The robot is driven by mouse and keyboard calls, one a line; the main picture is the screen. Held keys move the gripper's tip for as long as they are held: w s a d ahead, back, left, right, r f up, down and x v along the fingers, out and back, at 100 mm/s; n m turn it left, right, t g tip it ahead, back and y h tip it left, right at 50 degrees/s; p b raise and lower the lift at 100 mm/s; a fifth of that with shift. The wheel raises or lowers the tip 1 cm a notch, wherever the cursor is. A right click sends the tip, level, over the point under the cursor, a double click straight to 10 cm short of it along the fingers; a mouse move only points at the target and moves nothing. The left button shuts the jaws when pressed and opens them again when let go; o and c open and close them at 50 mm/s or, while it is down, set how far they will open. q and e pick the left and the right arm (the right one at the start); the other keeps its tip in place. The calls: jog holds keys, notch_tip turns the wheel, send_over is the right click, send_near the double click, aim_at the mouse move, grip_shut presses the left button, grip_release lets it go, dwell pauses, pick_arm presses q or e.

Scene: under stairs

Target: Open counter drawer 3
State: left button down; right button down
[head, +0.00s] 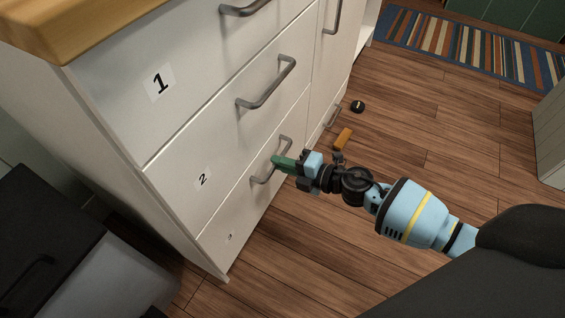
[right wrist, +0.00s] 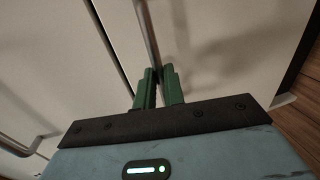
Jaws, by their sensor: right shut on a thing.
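The white counter has a column of drawers marked 1, 2 and 3. Drawer 3 (head: 243,222) is the lowest, with a small label, and looks closed, its front roughly flush with the cabinet. My right gripper (head: 279,163) reaches it from the right, with green fingers at its grey bar handle (head: 263,181). In the right wrist view the fingers (right wrist: 158,88) are closed around the handle bar (right wrist: 149,40), which runs up between them. The fingers hide part of the handle. My left gripper is not in view.
The handles of drawer 2 (head: 267,100) and drawer 1 (head: 245,10) jut out above. An orange block (head: 343,138) and a black round thing (head: 357,106) lie on the wooden floor. A dark bin (head: 45,235) stands at left. Floor before the drawers is mostly clear.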

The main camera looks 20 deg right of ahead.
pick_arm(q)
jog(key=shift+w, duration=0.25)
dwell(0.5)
pick_arm(e)
jog(key=shift+s+d, duration=0.1)
jog(key=shift+s, duration=0.05)
